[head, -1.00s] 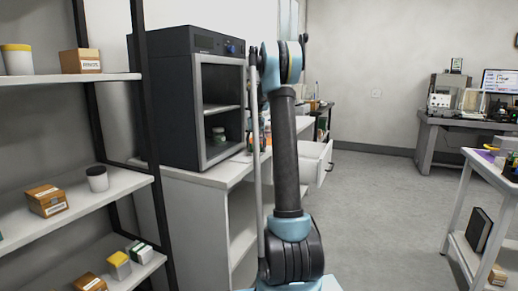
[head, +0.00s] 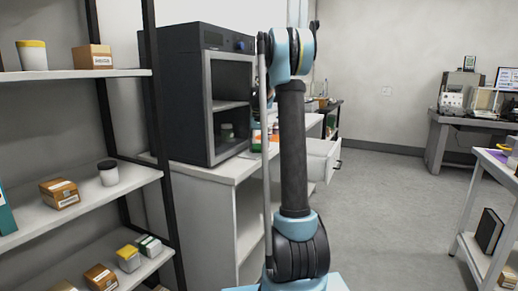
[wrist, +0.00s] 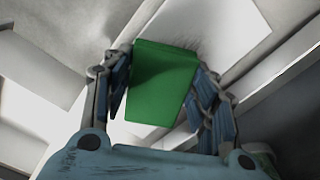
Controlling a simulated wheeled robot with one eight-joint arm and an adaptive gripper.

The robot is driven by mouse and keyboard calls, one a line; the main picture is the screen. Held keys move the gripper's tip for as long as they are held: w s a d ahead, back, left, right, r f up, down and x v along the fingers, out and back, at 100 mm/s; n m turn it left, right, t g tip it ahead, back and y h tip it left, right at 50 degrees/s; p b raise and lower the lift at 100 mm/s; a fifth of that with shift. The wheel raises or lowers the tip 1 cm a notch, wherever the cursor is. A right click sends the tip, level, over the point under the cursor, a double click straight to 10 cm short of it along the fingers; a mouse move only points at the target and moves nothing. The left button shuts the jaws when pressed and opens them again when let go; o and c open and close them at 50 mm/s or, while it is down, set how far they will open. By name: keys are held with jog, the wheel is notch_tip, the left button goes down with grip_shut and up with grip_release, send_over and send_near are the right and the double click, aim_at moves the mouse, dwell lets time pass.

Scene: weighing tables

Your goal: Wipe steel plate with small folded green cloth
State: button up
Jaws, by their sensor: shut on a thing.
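In the wrist view, my gripper (wrist: 163,95) is shut on a green cloth (wrist: 162,84). The cloth is small, folded and flat-faced, and sits between the two blue-padded fingers. Pale grey and white surfaces lie behind it, blurred. In the head view my arm stands upright in the middle and hides its own gripper. I cannot make out a steel plate in either view.
A black-framed shelf (head: 110,200) with boxes and jars stands at the left. A dark cabinet oven (head: 185,95) rests on a white counter (head: 210,168); a drawer (head: 323,160) is pulled out. A white table (head: 497,165) is at the right. Grey floor (head: 395,215) is open between.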

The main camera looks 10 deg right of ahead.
aim_at(255, 149)
jog(key=shift+s+a, duration=0.55)
jog(key=shift+s, duration=0.2)
jog(key=shift+s+a, duration=0.5)
jog(key=shift+s, duration=0.2)
jog(key=shift+s+a+f, duration=0.1)
jog(key=shift+s+a, duration=0.45)
jog(key=shift+s, duration=0.2)
jog(key=shift+s+a, duration=0.55)
jog(key=shift+s, duration=0.2)
jog(key=shift+w+r, duration=0.1)
jog(key=shift+r, duration=2.9)
jog(key=shift+r, duration=0.15)
jog(key=shift+r, duration=1.35)
jog(key=shift+d, duration=0.1)
